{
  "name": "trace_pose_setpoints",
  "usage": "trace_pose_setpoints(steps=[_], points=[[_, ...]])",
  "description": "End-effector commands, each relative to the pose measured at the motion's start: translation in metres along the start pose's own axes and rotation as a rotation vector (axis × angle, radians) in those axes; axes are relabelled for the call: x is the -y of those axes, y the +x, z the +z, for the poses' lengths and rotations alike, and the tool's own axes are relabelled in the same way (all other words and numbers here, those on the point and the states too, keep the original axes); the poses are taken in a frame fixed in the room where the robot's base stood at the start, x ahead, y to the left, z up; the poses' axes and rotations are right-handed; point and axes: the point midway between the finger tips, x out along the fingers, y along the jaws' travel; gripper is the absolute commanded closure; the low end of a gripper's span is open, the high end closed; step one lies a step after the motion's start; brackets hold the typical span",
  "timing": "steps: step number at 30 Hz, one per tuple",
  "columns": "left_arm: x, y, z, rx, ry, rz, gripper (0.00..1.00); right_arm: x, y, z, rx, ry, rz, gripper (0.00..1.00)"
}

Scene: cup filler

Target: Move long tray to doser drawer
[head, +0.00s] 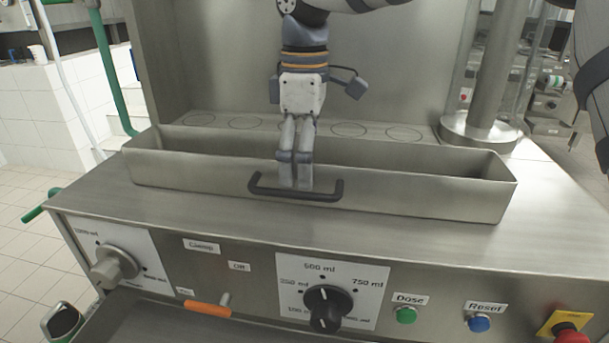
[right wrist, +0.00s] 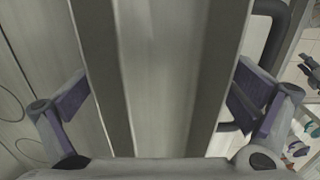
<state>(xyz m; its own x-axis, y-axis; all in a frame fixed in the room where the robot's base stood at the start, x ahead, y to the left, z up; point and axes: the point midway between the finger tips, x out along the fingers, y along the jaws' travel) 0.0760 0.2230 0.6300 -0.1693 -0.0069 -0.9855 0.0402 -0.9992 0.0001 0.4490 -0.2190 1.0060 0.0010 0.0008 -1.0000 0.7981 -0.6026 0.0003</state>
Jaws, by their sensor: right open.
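The long tray (head: 420,198) is a narrow steel trough with a black handle (head: 295,192) on its front wall. It sits on top of the steel machine, in front of a row of round marks. My right gripper (head: 296,180) comes down from above at the middle of the tray, by the handle. In the right wrist view, its open fingers lie on either side of the tray's metal walls (right wrist: 165,80), with the handle (right wrist: 272,40) to the right. I cannot tell if they touch the metal. The doser drawer cannot be made out with certainty. My left gripper is out of view.
A steel back panel (head: 210,60) rises behind the tray, and a round column (head: 490,90) stands at right. The front panel carries a black dial (head: 326,308), a green button (head: 405,315) and a red stop knob (head: 572,337). A metal recess (head: 140,325) shows below.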

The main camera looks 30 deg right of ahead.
Motion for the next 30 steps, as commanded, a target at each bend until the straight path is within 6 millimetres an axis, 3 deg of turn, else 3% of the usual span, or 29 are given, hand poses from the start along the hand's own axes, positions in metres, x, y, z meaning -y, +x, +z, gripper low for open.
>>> trace_pose_setpoints(steps=[5, 15, 23, 30], points=[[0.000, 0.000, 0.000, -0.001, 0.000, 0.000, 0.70, 0.000, 0.000, 0.000, 0.000, 0.000, 0.001, 0.02], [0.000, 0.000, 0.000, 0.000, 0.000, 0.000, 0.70, 0.000, -0.001, 0.000, -0.001, -0.001, 0.002, 0.77], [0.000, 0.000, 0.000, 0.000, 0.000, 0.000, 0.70, 0.000, -0.003, 0.000, -0.001, -0.001, 0.002, 0.77], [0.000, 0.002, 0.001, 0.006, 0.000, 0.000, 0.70, -0.001, -0.033, -0.001, -0.002, 0.000, 0.004, 0.77]])
